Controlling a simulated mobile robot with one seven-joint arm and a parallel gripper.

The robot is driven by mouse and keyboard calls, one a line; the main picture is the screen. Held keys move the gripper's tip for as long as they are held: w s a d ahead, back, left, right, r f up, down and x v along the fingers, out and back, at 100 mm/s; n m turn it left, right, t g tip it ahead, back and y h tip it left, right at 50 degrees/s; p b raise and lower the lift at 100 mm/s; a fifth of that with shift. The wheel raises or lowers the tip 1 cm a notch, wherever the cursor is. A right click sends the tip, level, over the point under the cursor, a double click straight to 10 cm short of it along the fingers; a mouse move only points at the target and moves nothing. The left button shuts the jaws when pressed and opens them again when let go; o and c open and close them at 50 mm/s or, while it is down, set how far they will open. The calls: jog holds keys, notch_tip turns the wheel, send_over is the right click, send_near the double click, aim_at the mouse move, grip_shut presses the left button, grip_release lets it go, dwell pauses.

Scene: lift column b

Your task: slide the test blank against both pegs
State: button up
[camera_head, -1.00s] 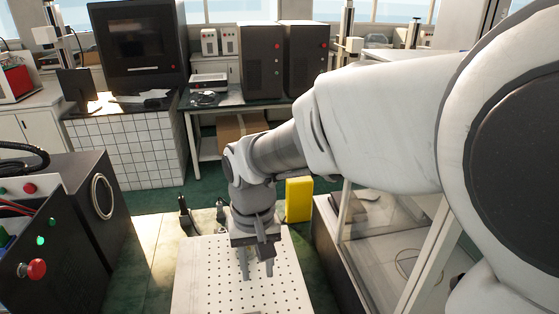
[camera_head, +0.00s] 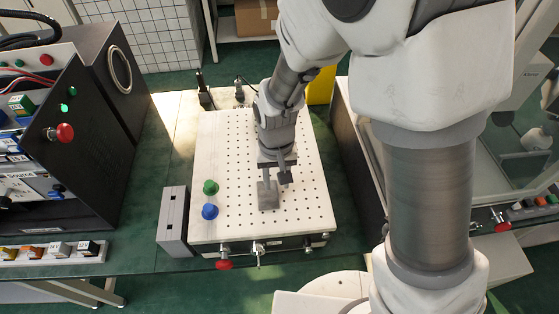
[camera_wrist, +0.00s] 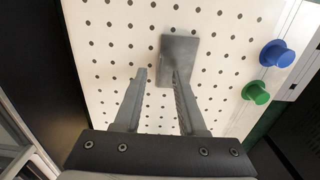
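The test blank is a flat grey block (camera_head: 268,201) lying on a white perforated plate (camera_head: 232,146); it also shows in the wrist view (camera_wrist: 181,50). Two pegs, one green (camera_head: 210,187) and one blue (camera_head: 210,211), stand on the plate left of the blank, with a gap between. In the wrist view the blue peg (camera_wrist: 277,54) and green peg (camera_wrist: 256,92) are at the right. My gripper (camera_head: 275,180) is open at the blank's far side. In the wrist view one finger overlaps the blank; whether it touches is unclear.
A grey slotted block (camera_head: 173,220) stands beside the plate's left edge. A black equipment box (camera_head: 95,120) is at the left. The plate around the blank is clear.

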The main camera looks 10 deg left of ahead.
jog(key=shift+f, duration=0.65)
grip_shut()
dwell(1.1)
jog(key=shift+s+a+p, duration=0.15)
jog(key=shift+s+a, duration=0.25)
jog(key=shift+a, duration=1.25)
jog(key=shift+s+a+p, duration=0.1)
jog(key=shift+s+a, duration=0.3)
jog(key=shift+a, duration=1.2)
jog(key=shift+s+a+p, duration=0.15)
jog(key=shift+s+a, duration=0.25)
jog(key=shift+a, duration=1.25)
grip_release()
